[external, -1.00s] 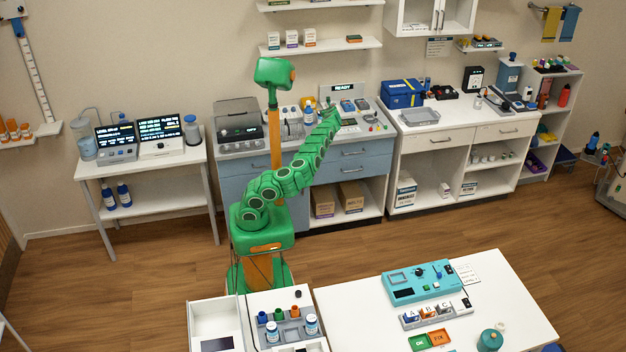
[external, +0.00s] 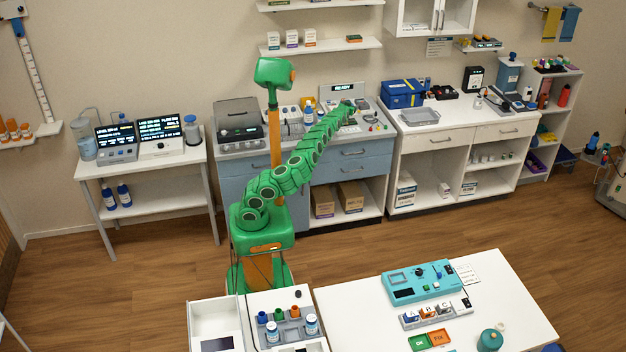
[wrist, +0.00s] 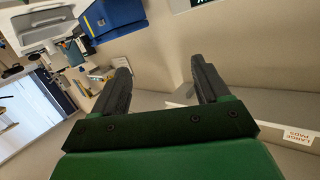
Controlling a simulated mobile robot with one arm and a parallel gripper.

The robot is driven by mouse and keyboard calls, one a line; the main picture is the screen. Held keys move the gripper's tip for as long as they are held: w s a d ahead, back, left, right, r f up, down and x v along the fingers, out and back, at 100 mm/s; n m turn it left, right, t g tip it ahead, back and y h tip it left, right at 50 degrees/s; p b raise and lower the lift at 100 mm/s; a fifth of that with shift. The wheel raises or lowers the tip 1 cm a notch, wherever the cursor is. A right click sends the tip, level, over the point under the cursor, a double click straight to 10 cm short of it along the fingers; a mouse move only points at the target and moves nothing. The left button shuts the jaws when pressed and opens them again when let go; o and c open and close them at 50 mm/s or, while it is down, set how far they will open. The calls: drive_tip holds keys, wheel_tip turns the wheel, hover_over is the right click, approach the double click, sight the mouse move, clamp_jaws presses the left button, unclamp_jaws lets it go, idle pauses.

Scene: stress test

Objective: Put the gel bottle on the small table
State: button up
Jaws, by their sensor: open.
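My gripper (external: 349,106) is over the blue-fronted counter, near its "READY" display. In the wrist view my gripper (wrist: 163,88) has its two dark fingers spread apart with nothing between them. A white bottle with a blue cap (external: 308,116) stands on the counter, left of my gripper and apart from it. It may be the gel bottle, but its label is too small to read. No bottle is clear in the wrist view. A narrow white table (external: 160,202) with a lower shelf stands at the left; I cannot tell whether it is the small table.
A blue case (external: 402,93) and a grey tray (external: 420,117) sit on the white counter at right. The blue case also shows in the wrist view (wrist: 112,18). Monitors (external: 158,130) crowd the left table's top. Open floor (external: 420,230) lies before the counters.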

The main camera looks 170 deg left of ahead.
wheel_tip(320, 180, up, 4)
drive_tip(key=s+d+n+g, duration=0.2)
drive_tip(key=n, duration=1.1)
drive_tip(key=n+g+h, duration=0.2)
drive_tip(key=n+h, duration=0.5)
drive_tip(key=n, duration=1.6)
hover_over(322, 115)
drive_tip(key=w+a, duration=0.4)
drive_tip(key=w, duration=0.1)
wheel_tip(322, 115, down, 2)
drive_tip(key=shift+w+d+f+n+t+h, duration=0.1)
drive_tip(key=shift+d+f+n+t+h, duration=0.45)
drive_tip(key=shift+f+n, duration=1.05)
drive_tip(key=shift+w+d+f+n+t+h, duration=0.1)
drive_tip(key=shift+d+f+n+t+h, duration=0.1)
drive_tip(key=shift+d+f+n, duration=1)
drive_tip(key=shift+d+f+n+t+h, duration=0.35)
drive_tip(key=shift+f+n, duration=1.15)
drive_tip(key=shift+f, duration=0.75)
drive_tip(key=shift+s+d+f, duration=0.15)
drive_tip(key=shift+s, duration=0.2)
drive_tip(key=shift+s+d+f, duration=0.15)
drive_tip(key=shift+s, duration=0.3)
drive_tip(key=shift+s+a+f, duration=0.1)
drive_tip(key=shift+s+a, duration=0.2)
drive_tip(key=shift+s, duration=0.15)
drive_tip(key=shift+s, duration=0.15)
